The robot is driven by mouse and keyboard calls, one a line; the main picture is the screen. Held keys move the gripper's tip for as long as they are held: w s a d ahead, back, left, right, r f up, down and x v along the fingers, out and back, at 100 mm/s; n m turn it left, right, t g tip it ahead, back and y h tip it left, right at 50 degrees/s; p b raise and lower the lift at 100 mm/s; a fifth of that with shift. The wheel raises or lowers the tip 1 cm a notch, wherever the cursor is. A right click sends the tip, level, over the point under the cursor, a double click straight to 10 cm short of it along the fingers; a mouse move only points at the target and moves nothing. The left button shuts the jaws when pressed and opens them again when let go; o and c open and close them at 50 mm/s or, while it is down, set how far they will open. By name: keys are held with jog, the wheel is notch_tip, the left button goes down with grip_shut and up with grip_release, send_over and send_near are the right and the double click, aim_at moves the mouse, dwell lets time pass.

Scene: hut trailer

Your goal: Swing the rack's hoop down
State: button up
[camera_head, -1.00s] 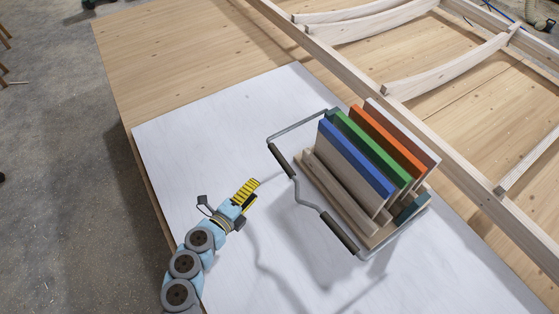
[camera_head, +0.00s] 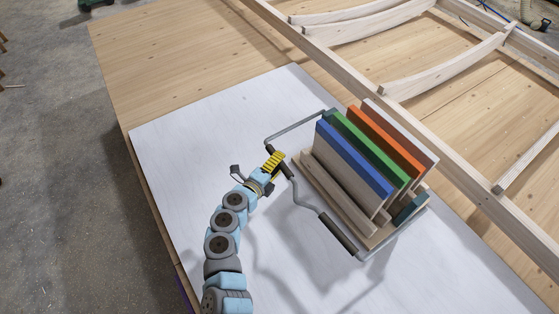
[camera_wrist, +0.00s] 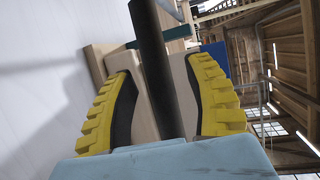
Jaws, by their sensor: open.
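The rack (camera_head: 340,195) is a wooden stand holding several coloured boards upright. Its grey metal hoop (camera_head: 302,199) stands out from the rack's near left side, raised above the white sheet, with two dark grips. My gripper (camera_head: 274,161), with yellow ribbed fingers, is at the upper left dark grip (camera_head: 281,164). In the wrist view my gripper (camera_wrist: 160,105) is open, with one finger on each side of the dark grip (camera_wrist: 154,60). The grip runs between the fingers with gaps visible on both sides. The finger tips partly cover the grip in the head view.
The white sheet (camera_head: 200,150) lies on a wooden table and is clear to the left of the rack. A wooden frame with curved slats (camera_head: 445,65) lies behind the rack. The table's left edge drops to the concrete floor (camera_head: 55,170).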

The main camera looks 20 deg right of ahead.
jog(key=shift+w+d+f, duration=0.15)
jog(key=shift+w+d, duration=0.15)
jog(key=shift+d, duration=0.2)
grip_shut()
